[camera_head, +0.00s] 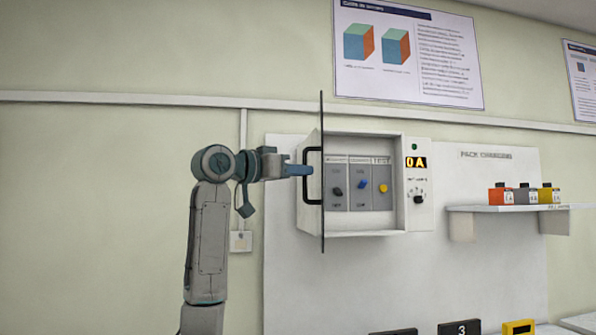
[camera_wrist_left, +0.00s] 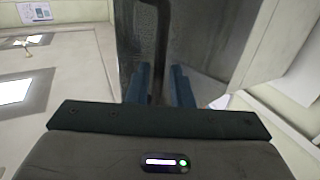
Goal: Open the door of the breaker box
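The breaker box (camera_head: 368,233) is a pale wall box at the centre of the head view. Its dark, thin door (camera_head: 322,225) stands open on the left side, swung out and seen nearly edge-on. The black bar handle (camera_head: 306,196) is on the door's left face; it also shows in the left wrist view (camera_wrist_left: 161,35). The fingertips partly hide the bar. My right gripper is in neither view.
Inside the box are panels with black, blue (camera_head: 362,184) and yellow knobs. A side panel has a yellow "0A" display (camera_head: 415,162) and a dial. A shelf (camera_head: 500,208) with several coloured packs is to the right. The wall left of my arm is clear.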

